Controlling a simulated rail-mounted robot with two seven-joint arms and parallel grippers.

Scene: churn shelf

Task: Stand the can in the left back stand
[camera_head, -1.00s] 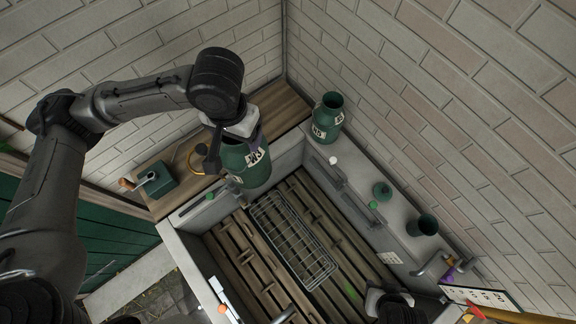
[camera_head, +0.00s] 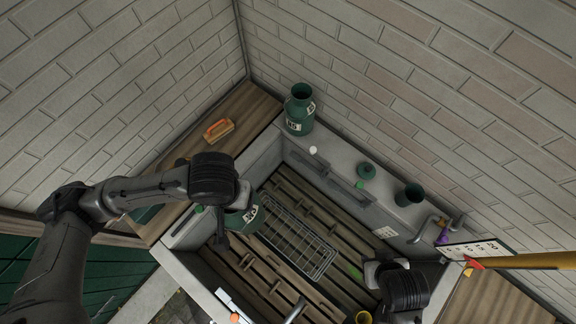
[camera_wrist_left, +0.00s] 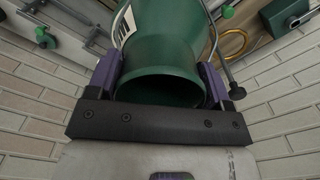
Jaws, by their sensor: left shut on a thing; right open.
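A green can (camera_head: 252,216) with a white label hangs at the left of the grey trough, partly hidden by my left wrist. My left gripper (camera_head: 230,226) is shut on it. In the left wrist view the can (camera_wrist_left: 160,52) sits between both fingers, its open dark mouth towards my palm. I cannot tell whether its base touches anything. Wooden slats (camera_head: 258,285) and a wire rack (camera_head: 298,240) lie in the trough; I cannot tell which part is the left back stand. My right gripper (camera_head: 372,272) is open and empty at the trough's right, fingertips mostly hidden.
Another green can (camera_head: 299,118) stands on the back ledge near the corner. A green lid (camera_head: 366,171) and a green cup (camera_head: 410,195) sit farther right on that ledge. An orange-handled brush (camera_head: 218,130) lies on the wooden shelf. The trough's grey walls (camera_head: 340,200) are raised edges.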

